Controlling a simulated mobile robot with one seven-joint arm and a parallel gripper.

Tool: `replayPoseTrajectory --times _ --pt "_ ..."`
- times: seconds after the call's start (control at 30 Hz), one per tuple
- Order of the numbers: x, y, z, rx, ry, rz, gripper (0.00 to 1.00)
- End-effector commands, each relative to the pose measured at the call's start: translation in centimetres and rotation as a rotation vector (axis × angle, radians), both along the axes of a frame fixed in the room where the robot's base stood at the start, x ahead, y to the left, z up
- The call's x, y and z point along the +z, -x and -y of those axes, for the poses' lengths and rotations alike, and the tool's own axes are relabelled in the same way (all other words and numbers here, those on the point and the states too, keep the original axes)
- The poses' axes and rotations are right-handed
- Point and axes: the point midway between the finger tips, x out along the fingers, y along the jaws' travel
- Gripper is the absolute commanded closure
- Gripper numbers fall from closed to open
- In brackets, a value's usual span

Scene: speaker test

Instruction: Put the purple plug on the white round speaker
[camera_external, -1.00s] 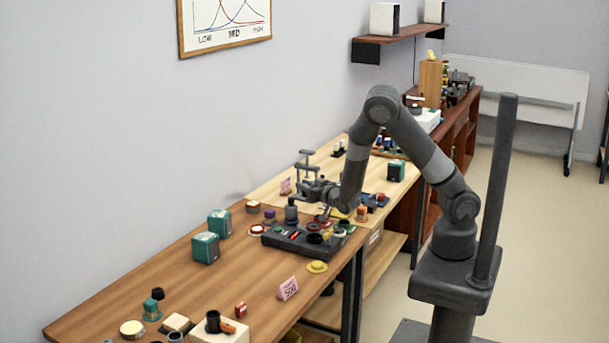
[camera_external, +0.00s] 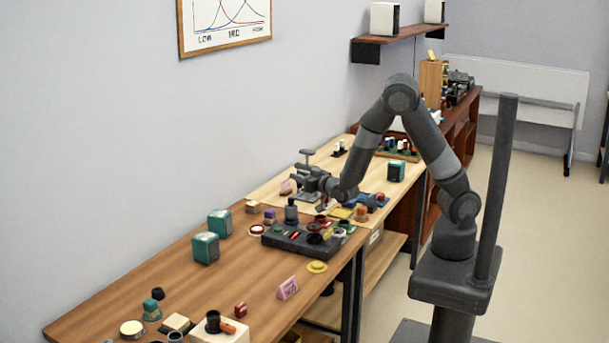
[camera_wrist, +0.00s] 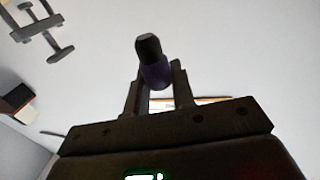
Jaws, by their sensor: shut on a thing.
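The purple plug (camera_wrist: 155,74), with a black upper end, sits between the fingers of my gripper (camera_wrist: 158,88) in the wrist view. My gripper is shut on it. In the external view my wrist (camera_external: 345,190) is over the worktop, beside a grey stand, and the held plug is too small to make out. A low white round piece with a dark red centre (camera_external: 257,230) lies left of the black console. It may be the white round speaker, but I cannot tell for sure. My gripper is apart from it, up and to the right.
A black console (camera_external: 288,241) with several round parts stands in front of the grey stand (camera_external: 308,155). Teal boxes (camera_external: 206,248) stand to the left. A pink sign (camera_external: 288,288) and a yellow disc (camera_external: 317,267) lie near the front edge. The wooden tabletop (camera_external: 225,280) has clear room mid-left.

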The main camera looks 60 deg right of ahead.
Motion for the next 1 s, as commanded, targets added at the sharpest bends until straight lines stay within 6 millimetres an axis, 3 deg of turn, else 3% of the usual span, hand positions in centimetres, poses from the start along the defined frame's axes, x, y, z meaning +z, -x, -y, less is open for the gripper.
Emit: replayPoseTrajectory --times 0.17,0.37,0.5,0.7,0.83,1.0 --pt "0.0 0.2 -5.8 0.099 0.000 0.001 0.99" --pt "0.0 1.8 -14.9 0.254 0.000 0.001 0.99" --pt "0.0 4.0 -21.7 0.373 0.001 0.001 0.99" --pt "0.0 8.1 -30.0 0.525 0.000 0.001 0.99" --pt "0.0 10.5 -33.7 0.597 -0.001 0.001 0.99" --pt "0.0 12.9 -36.9 0.663 -0.001 0.001 0.99"
